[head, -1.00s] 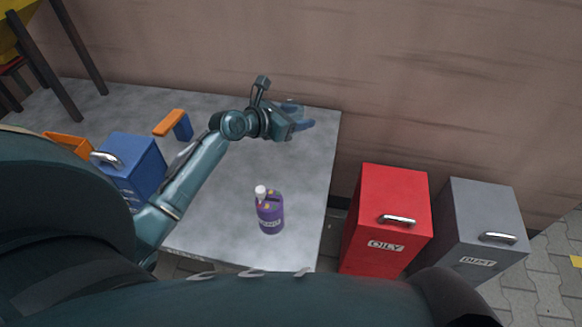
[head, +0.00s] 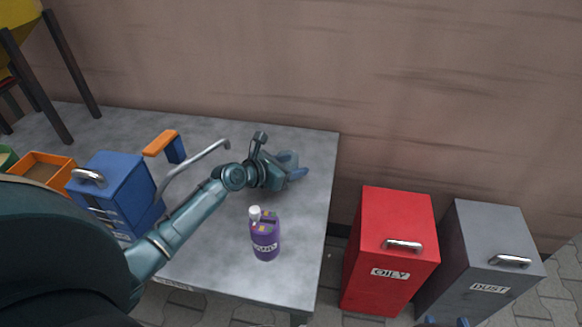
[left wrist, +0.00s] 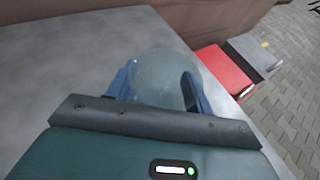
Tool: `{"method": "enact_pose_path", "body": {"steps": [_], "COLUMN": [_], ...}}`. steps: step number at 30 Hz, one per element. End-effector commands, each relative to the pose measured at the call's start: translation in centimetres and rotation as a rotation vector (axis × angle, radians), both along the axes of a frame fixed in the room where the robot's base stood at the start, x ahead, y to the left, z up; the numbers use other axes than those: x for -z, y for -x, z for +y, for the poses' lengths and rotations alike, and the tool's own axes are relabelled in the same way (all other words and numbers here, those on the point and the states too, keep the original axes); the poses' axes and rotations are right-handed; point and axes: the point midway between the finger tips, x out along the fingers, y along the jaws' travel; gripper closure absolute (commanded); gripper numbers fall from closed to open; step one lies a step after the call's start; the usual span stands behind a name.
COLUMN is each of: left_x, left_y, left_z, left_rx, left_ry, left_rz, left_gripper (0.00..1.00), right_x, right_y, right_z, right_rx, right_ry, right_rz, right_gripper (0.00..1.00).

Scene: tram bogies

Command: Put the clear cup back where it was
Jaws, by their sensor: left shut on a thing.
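The clear cup (left wrist: 160,75) shows in the left wrist view as a see-through rounded shape between the blue fingers. My left gripper (left wrist: 158,92) is shut on it. In the head view my left gripper (head: 292,170) is over the right back part of the grey table (head: 312,150), near its right edge. The cup is barely visible there, and I cannot tell whether it touches the table. Two blue fingertips of my right gripper (head: 446,322) show apart at the bottom edge of the head view, with nothing seen between them.
A purple bottle (head: 265,240) stands on the table in front of my left gripper. A blue box (head: 118,185), an orange-and-blue object (head: 165,146) and an orange bin (head: 45,168) are at left. Red (head: 390,250) and grey (head: 485,265) bins stand right of the table.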

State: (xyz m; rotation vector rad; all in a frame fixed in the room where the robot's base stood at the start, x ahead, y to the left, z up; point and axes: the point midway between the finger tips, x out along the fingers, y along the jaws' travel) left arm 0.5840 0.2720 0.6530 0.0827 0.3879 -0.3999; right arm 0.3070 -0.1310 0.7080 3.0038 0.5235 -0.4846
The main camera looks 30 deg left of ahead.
Motion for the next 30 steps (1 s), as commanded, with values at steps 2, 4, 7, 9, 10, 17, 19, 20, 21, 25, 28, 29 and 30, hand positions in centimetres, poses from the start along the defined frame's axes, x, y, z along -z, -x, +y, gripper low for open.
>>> {"method": "enact_pose_path", "body": {"steps": [2, 4, 7, 9, 10, 17, 19, 20, 21, 25, 28, 29, 30], "left_x": [0.0, 0.2, 0.2, 0.3, 0.3, 0.3, 0.3, 0.2, 0.1, -0.5, -1.3, -1.6, -1.9], "left_y": [0.0, 0.0, 0.0, 0.0, 0.0, 0.0, 0.0, 0.0, 0.0, 0.8, 2.3, 2.9, 3.7], "left_z": [0.0, 0.0, 0.0, 0.0, 0.0, 0.0, 0.0, 0.0, 0.0, 0.3, 1.0, 1.2, 1.5], "left_rx": [0.0, 0.0, 0.0, 0.0, 0.0, 0.0, 0.0, 0.0, 0.0, 0.0, -0.001, 0.001, 0.0], "left_ry": [0.0, 0.0, -0.001, -0.001, -0.001, -0.001, -0.001, -0.001, -0.001, 0.0, -0.002, -0.003, -0.002], "left_rz": [0.0, 0.0, 0.0, 0.0, 0.0, 0.0, 0.0, 0.0, 0.0, 0.002, 0.003, 0.002, 0.002], "left_gripper": [0.74, 0.74, 0.44, 0.38, 0.36, 0.26, 0.26, 0.26, 0.26, 0.26, 0.26, 0.26, 0.26], "right_x": [0.0, 0.1, 0.1, 0.1, 0.1, 0.1, 0.0, 0.0, 0.0, -0.7, -1.7, -2.1, -2.4], "right_y": [0.0, 0.0, 0.1, 0.1, 0.1, 0.1, 0.1, 0.1, 0.0, 0.0, 0.0, 0.0, 0.1], "right_z": [0.0, 0.0, 0.0, 0.0, 0.0, 0.0, 0.0, 0.0, 0.0, 0.0, -0.2, -0.3, -0.4], "right_rx": [0.0, 0.0, -0.001, -0.001, -0.001, -0.001, -0.001, -0.001, -0.001, 0.003, 0.01, 0.013, 0.019], "right_ry": [0.0, 0.0, 0.002, 0.002, 0.002, 0.002, 0.002, 0.002, 0.001, -0.006, -0.02, -0.025, -0.032], "right_rz": [0.0, 0.001, 0.0, 0.0, 0.0, -0.001, -0.001, -0.001, -0.002, -0.004, -0.014, -0.017, -0.017], "right_gripper": [0.62, 0.62, 0.62, 0.62, 0.62, 0.62, 0.62, 0.62, 0.62, 0.62, 0.62, 0.62, 0.62]}}
